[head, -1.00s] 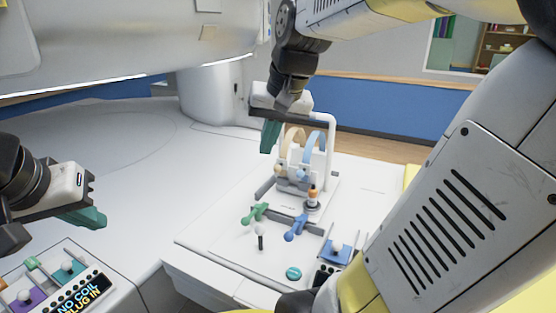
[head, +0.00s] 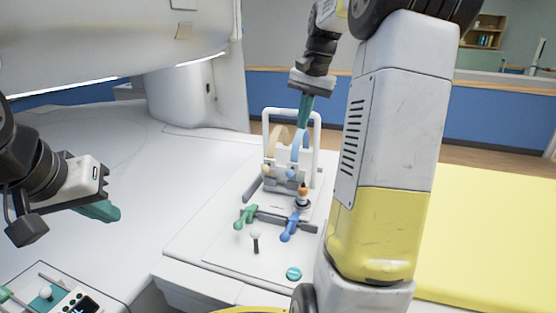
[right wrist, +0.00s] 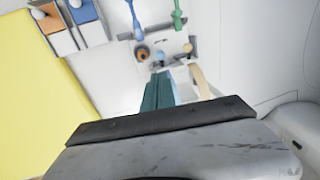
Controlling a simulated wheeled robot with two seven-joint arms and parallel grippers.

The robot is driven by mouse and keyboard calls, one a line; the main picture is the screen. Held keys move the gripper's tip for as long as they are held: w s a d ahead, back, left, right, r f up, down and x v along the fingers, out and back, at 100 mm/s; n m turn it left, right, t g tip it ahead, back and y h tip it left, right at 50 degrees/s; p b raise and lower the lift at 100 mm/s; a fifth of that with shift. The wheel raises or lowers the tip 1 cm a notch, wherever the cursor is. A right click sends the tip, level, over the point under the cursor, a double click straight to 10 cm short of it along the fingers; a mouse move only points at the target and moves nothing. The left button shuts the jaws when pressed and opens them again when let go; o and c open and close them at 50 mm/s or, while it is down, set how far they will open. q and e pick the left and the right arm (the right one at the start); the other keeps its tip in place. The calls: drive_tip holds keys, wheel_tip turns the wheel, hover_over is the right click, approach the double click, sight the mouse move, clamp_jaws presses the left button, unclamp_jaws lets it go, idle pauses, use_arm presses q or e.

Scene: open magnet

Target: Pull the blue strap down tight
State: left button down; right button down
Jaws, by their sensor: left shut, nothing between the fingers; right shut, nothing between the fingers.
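The blue strap (head: 295,152) arches over the white holder, beside the tan strap (head: 277,137), under a white frame (head: 317,140). A pale blue ball (head: 292,173) shows at its front. My right gripper (head: 303,124) is shut and points down at the top of the blue strap; I cannot tell whether it touches. In the right wrist view its teal fingers (right wrist: 159,82) hide most of the blue strap, and the tan strap (right wrist: 201,82) shows beside them. My left gripper (head: 112,213) is shut and empty, far to the left.
A white-knobbed stick (head: 255,240) and a teal button (head: 293,273) are nearer. A control box (head: 65,300) sits lower left. My right arm hides the table's right part.

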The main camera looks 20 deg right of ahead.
sight(293, 172)
drive_tip(key=f, duration=0.4)
drive_tip(key=w+a+f, duration=0.1)
drive_tip(key=f, duration=0.4)
drive_tip(key=w+a+f, duration=0.1)
drive_tip(key=f, duration=0.3)
drive_tip(key=shift+f, duration=0.35)
wheel_tip(293, 172, down, 4)
drive_tip(key=shift+f, duration=0.1)
drive_tip(key=shift+s+f, duration=0.1)
wheel_tip(293, 172, up, 14)
drive_tip(key=s+d, duration=0.1)
drive_tip(key=d, duration=0.1)
drive_tip(key=shift+s+r, duration=0.2)
drive_tip(key=shift+s, duration=0.15)
